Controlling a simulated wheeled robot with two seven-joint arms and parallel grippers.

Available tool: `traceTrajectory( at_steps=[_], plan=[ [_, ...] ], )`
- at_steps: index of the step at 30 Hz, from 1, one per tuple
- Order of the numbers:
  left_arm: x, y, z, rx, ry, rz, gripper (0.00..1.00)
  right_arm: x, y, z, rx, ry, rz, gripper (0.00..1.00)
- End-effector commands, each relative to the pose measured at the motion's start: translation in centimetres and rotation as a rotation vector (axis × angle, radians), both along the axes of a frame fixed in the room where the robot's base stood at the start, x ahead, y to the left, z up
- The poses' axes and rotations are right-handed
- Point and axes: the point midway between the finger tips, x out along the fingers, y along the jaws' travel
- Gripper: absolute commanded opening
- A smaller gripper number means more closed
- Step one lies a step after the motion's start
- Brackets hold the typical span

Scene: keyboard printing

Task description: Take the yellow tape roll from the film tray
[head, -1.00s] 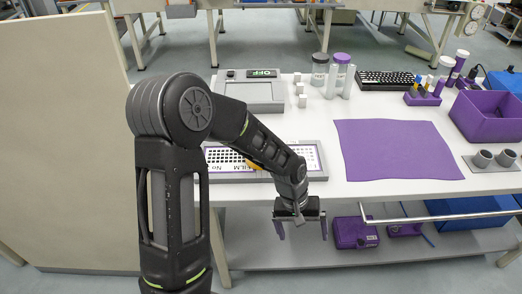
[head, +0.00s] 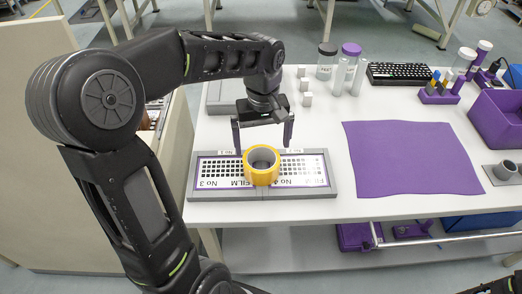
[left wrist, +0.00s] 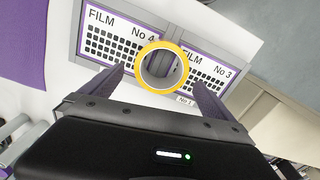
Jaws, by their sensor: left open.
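The yellow tape roll (head: 262,177) sits on the film tray (head: 333,189), near its middle, between the No 3 and No 4 film sheets. My left gripper (head: 263,150) is open above the back part of the tray, with its two fingers pointing down. In the left wrist view the roll (left wrist: 162,88) shows between the open fingers of the left gripper (left wrist: 160,82), a little beyond the tips, and I cannot tell whether they touch it. The film tray (left wrist: 185,42) shows around and behind it. My right gripper is out of view.
A purple mat (head: 410,158) lies right of the tray. A purple bin (head: 500,120) is at the right. The white table front edge is near the tray.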

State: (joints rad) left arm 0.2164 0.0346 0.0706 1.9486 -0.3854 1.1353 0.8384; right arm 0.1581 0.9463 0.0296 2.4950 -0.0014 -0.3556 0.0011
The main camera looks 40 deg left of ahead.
Motion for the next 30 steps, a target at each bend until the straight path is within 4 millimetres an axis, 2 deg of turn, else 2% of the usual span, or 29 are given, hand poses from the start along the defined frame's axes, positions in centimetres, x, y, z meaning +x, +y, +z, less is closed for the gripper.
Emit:
traceTrajectory(
  at_steps=[10, 18, 30],
  plan=[
    [0.0, 0.0, -0.1, 0.001, 0.001, 0.001, 1.00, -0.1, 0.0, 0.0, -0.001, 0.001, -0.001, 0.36],
    [-0.1, 0.1, -2.4, 0.001, 0.001, 0.001, 1.00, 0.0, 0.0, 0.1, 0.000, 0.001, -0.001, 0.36],
    [-0.1, 0.1, -3.1, 0.001, 0.002, 0.001, 1.00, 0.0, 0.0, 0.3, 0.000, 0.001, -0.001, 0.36]
  ],
)
